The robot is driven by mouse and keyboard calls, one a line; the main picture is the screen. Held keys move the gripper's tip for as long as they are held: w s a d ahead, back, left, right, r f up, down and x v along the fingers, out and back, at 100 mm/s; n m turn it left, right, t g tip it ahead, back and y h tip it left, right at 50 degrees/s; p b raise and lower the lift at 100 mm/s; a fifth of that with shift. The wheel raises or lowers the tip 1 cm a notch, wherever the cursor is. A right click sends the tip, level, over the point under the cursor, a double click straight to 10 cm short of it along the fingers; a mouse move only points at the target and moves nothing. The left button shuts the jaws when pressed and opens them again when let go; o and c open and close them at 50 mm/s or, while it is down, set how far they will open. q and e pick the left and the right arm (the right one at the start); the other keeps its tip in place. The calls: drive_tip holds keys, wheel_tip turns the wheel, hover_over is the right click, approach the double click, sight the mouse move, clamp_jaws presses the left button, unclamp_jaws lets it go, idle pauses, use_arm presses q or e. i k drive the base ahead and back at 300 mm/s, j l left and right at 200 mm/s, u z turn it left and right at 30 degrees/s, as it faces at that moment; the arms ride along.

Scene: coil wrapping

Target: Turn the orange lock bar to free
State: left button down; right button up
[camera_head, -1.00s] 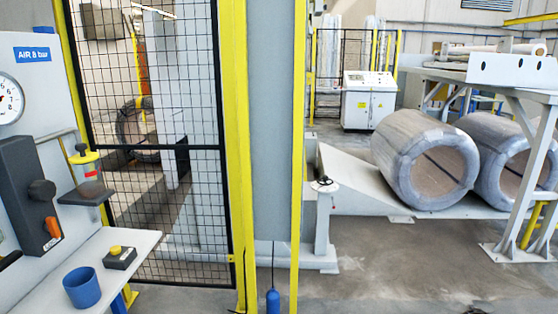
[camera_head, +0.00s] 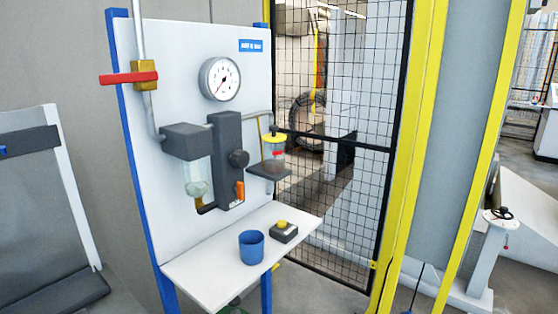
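A small orange piece (camera_head: 240,190), which looks like the orange lock bar, sits low on the right side of a dark upright unit (camera_head: 227,150). It stands roughly upright; its exact setting is too small to tell. A dark round knob (camera_head: 239,158) is just above it. The unit is mounted on a white panel (camera_head: 180,50) with blue posts. Neither of my grippers is in view.
A gauge (camera_head: 220,79) and a red handle (camera_head: 128,78) on a brass valve are above. A clear bowl (camera_head: 196,180) hangs left. A shelf (camera_head: 205,275) below holds a blue cup (camera_head: 251,246) and a yellow-button box (camera_head: 284,232). A mesh fence (camera_head: 345,130) stands right.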

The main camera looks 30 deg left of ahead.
sight(239, 188)
drive_tip(key=u, duration=1.3)
